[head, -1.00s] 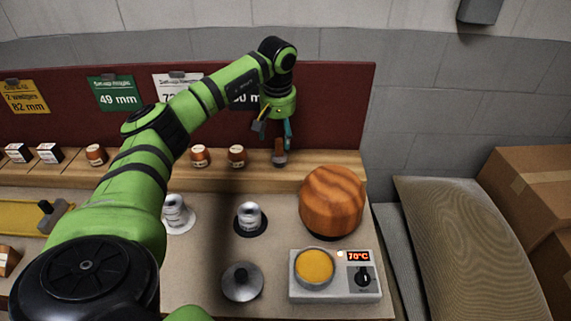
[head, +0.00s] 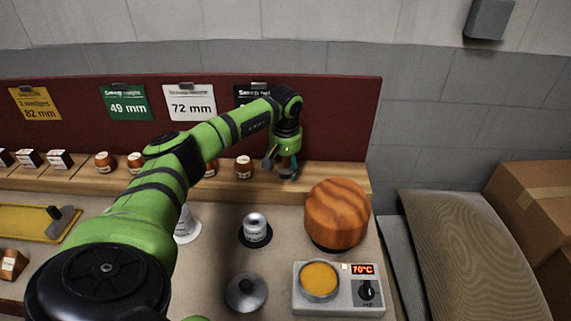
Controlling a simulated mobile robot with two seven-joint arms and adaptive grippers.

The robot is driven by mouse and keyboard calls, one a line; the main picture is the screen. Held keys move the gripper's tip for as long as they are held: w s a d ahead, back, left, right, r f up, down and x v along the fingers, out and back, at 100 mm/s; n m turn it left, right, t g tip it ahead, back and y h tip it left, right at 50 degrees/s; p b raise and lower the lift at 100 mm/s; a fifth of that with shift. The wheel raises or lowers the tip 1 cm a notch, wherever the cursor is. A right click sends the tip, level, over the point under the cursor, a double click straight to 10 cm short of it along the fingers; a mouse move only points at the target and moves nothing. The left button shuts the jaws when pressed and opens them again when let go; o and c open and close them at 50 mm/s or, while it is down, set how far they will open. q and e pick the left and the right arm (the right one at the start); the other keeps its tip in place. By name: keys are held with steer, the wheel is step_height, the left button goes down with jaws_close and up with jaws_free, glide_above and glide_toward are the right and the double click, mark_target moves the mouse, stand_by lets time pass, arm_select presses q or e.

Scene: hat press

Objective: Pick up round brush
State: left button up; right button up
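My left gripper (head: 281,168) is low over the wooden shelf (head: 334,178), in front of the dark red backboard. Its fingers are apart, one at the left and one at the right. The round brush cannot be made out clearly now; the fingers cover the spot on the shelf where a small brown, upright piece, likely the brush, stood earlier. I cannot tell whether the fingers touch it. My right gripper is not in view.
Small brown jars, one of them left of the gripper (head: 244,167), line the shelf. On the bench are a wooden hat block (head: 337,214), a heater reading 70°C (head: 338,289), a metal weight (head: 255,229) and a grey knobbed disc (head: 246,292). Cushions and cardboard boxes (head: 530,205) stand at right.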

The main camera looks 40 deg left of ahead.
arm_select(q)
steer(key=c, duration=1)
steer(key=shift+o, duration=0.2)
steer(key=shift+r, duration=0.1)
steer(key=shift+r, duration=0.5)
step_height(320, 180, up, 3)
steer(key=shift+w+f+b, duration=0.1)
steer(key=shift+b, duration=0.55)
steer(key=d+r, duration=0.2)
steer(key=d, duration=0.2)
steer(key=s+d+r+b, duration=0.1)
steer(key=d+r, duration=0.1)
steer(key=d, duration=0.1)
steer(key=s+d+r+b, duration=0.1)
steer(key=d+r, duration=0.2)
steer(key=d, duration=0.1)
steer(key=shift+d, duration=0.3)
